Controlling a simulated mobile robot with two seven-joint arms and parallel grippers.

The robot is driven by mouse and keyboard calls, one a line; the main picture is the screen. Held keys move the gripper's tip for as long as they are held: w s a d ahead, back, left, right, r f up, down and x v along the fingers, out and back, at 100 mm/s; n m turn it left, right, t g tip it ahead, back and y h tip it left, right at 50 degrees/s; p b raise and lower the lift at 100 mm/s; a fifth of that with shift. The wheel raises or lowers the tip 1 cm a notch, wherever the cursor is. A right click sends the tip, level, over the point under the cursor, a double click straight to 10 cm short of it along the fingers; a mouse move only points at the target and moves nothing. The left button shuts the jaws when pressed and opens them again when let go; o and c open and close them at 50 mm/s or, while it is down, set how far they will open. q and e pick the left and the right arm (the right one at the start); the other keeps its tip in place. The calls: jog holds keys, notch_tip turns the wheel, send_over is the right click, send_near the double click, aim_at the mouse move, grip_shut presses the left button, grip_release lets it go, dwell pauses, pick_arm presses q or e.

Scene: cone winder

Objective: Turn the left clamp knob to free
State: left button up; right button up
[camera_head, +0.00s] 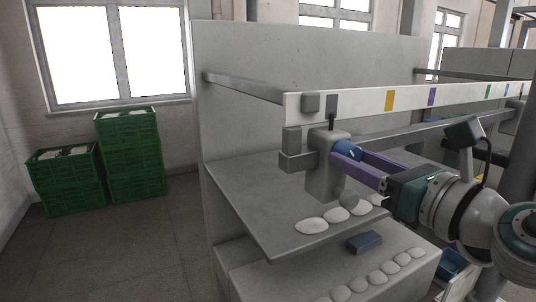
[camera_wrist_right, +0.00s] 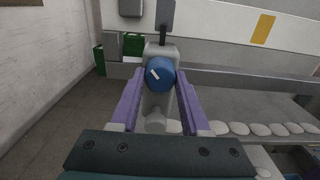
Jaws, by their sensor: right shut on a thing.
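The left clamp knob is the blue round knob (camera_head: 346,149) on the grey clamp block (camera_head: 322,178), below the white rail. In the right wrist view the knob (camera_wrist_right: 161,68) faces the camera, with a short white mark slanting toward its upper left. My right gripper (camera_head: 357,159) has its purple fingers shut on the knob, one on either side; they also show in the right wrist view (camera_wrist_right: 160,84). A smaller grey round knob (camera_head: 348,199) sits lower on the block. My left gripper is not in view.
The white rail (camera_head: 360,102) with coloured marks runs above the knob. Green crates (camera_head: 130,158) stand by the wall at left; the floor between is clear.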

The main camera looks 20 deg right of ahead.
grip_shut()
jog(key=shift+m, duration=0.3)
jog(key=shift+f+m+b, duration=0.1)
jog(key=shift+m+b, duration=0.55)
jog(key=shift+m, duration=0.25)
jog(key=m, duration=0.2)
jog(key=shift+m+b, duration=0.3)
jog(key=shift+b, duration=0.1)
jog(key=m, duration=0.4)
jog(key=shift+m, duration=0.3)
jog(key=m, duration=0.4)
jog(key=shift+a+r+m, duration=0.1)
jog(key=shift+r+m, duration=0.1)
jog(key=shift+m, duration=0.4)
